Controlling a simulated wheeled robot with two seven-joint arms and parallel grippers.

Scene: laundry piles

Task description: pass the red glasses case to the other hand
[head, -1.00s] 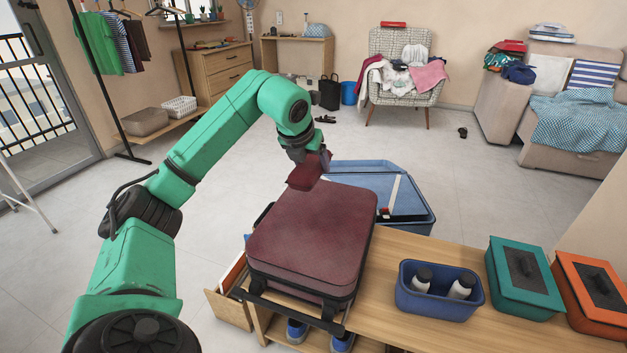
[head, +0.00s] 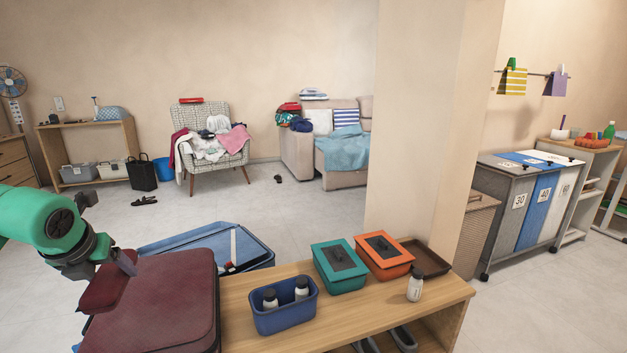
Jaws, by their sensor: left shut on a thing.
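The red glasses case (head: 104,288) is a dark red box at the lower left of the head view. My left gripper (head: 122,263) is shut on it and holds it over the left part of a maroon suitcase (head: 165,300). Part of the case overlaps the suitcase in the picture, and I cannot tell if they touch. My right gripper is not in view.
On the bench are a blue bin with bottles (head: 285,318), a teal box (head: 340,280), an orange box (head: 385,268), a brown tray (head: 430,270) and a white bottle (head: 415,285).

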